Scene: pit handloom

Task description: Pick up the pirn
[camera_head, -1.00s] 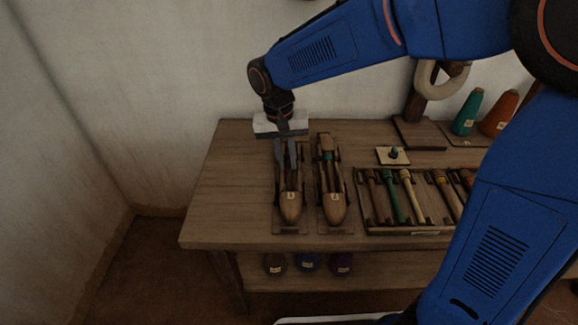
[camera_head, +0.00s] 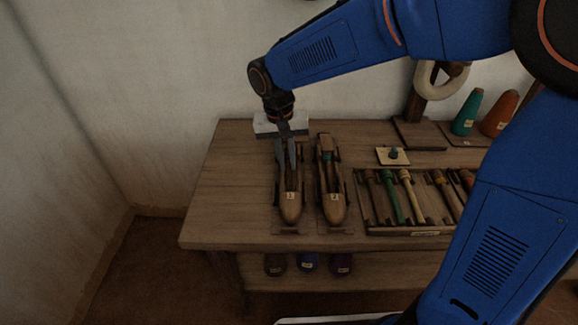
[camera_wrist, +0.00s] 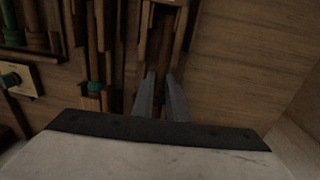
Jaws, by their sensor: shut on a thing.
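Two wooden boat shuttles lie side by side on the table, tips toward the front. The left shuttle (camera_head: 290,207) is labelled 1 and the right shuttle (camera_head: 333,207) is labelled 2. My gripper (camera_head: 286,172) points down into the left shuttle's rear opening. In the wrist view, the two grey fingers of my gripper (camera_wrist: 160,82) are close together over the slot, shut on a slim brown pirn. Most of that pirn is hidden by the fingers and the shuttle walls. A teal band (camera_wrist: 94,87) shows inside the right shuttle.
A wooden tray (camera_head: 405,231) with several coloured pirns stands right of the shuttles. A small plate with a peg (camera_head: 393,155) is behind it. Cones (camera_head: 467,112) stand at the back right. The table's left side is clear. The wall is close behind my gripper.

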